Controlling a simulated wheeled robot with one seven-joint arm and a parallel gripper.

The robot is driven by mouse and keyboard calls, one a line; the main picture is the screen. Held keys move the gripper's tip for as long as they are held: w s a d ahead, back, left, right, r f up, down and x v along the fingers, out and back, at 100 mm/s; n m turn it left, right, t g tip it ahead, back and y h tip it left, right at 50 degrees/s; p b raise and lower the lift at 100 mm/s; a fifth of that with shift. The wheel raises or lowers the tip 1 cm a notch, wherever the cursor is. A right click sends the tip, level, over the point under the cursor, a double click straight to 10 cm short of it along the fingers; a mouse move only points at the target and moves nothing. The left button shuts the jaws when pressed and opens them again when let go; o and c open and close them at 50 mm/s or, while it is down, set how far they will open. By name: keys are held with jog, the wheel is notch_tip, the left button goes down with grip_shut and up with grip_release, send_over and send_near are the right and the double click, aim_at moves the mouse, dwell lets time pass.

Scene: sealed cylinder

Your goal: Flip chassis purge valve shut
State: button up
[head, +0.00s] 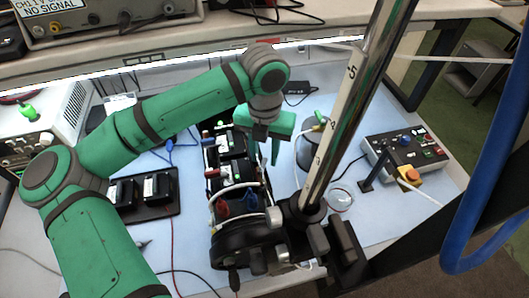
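The black chassis (240,243) stands on the pale blue mat, with black modules, tubes and small fittings along it. Red (222,207) and blue (250,200) fittings show near its front. A small green-topped part (320,117) stands beside a dark cylinder to the right. I cannot tell which of these parts is the purge valve. My green gripper (264,155) points down over the right side of the chassis, behind the slanted pole. Its two fingers look apart, with nothing visible between them. Whether a fingertip touches the chassis cannot be told.
A slanted metal pole (343,110) rises just right of my gripper. A control box (405,150) with buttons and a yellow-based knob sits at the right. Black blocks on a tray (150,210) lie left. A shelf with instruments (110,15) spans the back. Cables cross the mat.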

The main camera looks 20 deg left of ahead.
grip_shut()
jog(key=shift+m, duration=0.4)
jog(key=d+m, duration=0.1)
jog(key=m, duration=0.2)
jog(key=s+d+m, duration=0.1)
jog(key=m, duration=0.3)
jog(key=d+m, duration=0.1)
jog(key=m, duration=0.3)
jog(key=shift+s, duration=0.25)
dwell(0.3)
grip_release()
